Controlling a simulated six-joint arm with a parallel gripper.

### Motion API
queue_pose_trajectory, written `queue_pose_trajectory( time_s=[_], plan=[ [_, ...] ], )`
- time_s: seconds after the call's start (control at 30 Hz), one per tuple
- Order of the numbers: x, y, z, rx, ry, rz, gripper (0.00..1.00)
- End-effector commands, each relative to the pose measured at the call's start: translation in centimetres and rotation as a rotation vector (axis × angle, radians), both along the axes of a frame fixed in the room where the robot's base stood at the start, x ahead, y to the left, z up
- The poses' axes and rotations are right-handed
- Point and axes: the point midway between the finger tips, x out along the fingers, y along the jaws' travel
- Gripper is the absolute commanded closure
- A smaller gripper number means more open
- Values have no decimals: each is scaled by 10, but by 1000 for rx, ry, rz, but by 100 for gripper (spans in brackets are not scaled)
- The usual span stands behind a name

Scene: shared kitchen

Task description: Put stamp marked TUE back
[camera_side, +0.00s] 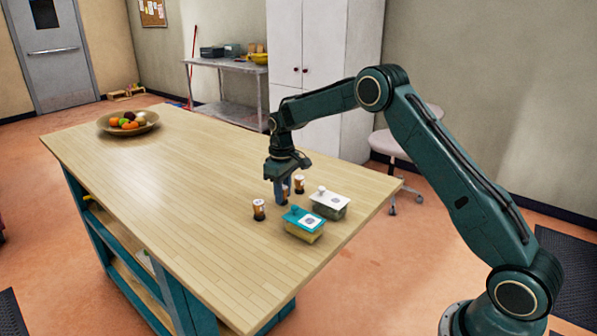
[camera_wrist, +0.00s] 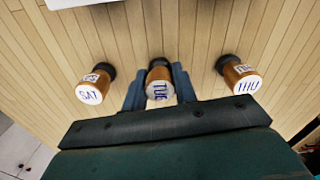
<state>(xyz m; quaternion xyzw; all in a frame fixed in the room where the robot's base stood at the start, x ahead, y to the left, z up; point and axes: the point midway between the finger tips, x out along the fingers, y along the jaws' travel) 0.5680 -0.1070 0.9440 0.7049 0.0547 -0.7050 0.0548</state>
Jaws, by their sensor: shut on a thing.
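The stamp marked TUE (camera_wrist: 158,88) has a brown wooden body, a dark base and a white top with blue letters. My gripper (camera_wrist: 159,92) is shut on it, one finger on each side. In the side view my gripper (camera_side: 281,194) points down at the table and mostly hides this stamp. I cannot tell whether its base touches the table. The stamp marked SAT (camera_wrist: 91,88) stands to the left in the wrist view and the stamp marked THU (camera_wrist: 243,77) to the right, both apart from my fingers.
A box with a teal lid (camera_side: 297,216) and a box with a white lid (camera_side: 338,203) stand close by on the wooden table (camera_side: 190,200), near its right end. A fruit bowl (camera_side: 104,125) sits at the far left. The table's middle is clear.

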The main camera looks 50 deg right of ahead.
Motion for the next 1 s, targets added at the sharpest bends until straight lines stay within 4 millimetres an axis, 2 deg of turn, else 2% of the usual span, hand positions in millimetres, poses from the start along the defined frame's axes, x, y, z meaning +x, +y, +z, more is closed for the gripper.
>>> queue_pose_trajectory(
  time_s=[0.17, 0.2, 0.3, 0.73, 1.0],
  plan=[
    [0, 0, -3, 0, 0, 0, 96],
    [0, 0, -3, 0, 0, 0, 66],
    [0, 0, -3, 0, 0, 0, 50],
    [0, 0, 2, 0, -1, 0, 50],
    [1, 0, 28, -1, -3, 0, 50]
  ],
)
